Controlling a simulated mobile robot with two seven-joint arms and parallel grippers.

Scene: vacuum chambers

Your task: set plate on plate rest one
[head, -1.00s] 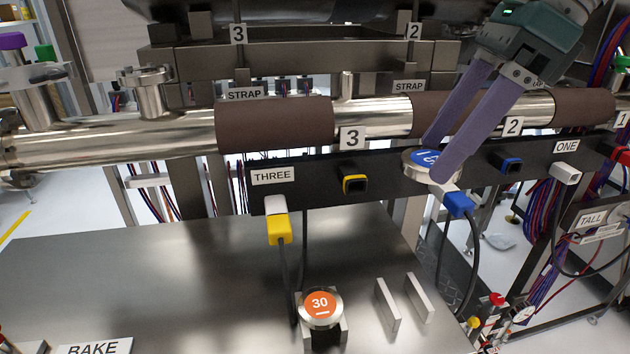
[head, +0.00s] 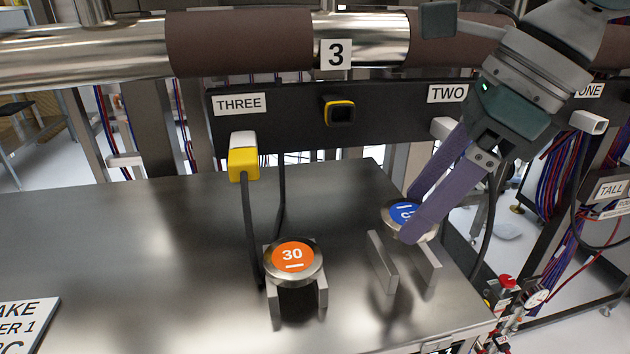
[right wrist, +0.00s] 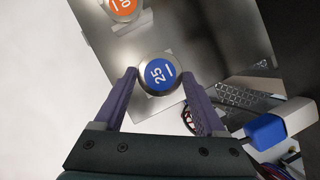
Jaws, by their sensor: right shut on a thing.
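A round metal plate with a blue "25" face (head: 402,212) is held between the purple fingers of my right gripper (head: 411,219). The right wrist view also shows the blue plate (right wrist: 158,74), gripped at its rim. In the head view it appears over an empty rest of two upright metal bars (head: 381,262), and a gap seems to remain between them. An orange "30" plate (head: 292,255) lies on another two-bar rest (head: 322,292) to the left. No rest label that I can read tells which is rest one. My left gripper is not in view.
A steel table (head: 160,240) carries both rests, with wide bare room at left. A "BAKE" sign (head: 25,320) stands at the front left. Behind is a black socket panel (head: 395,115) with a yellow plug (head: 243,160) and hanging cable, below a wrapped pipe (head: 240,40).

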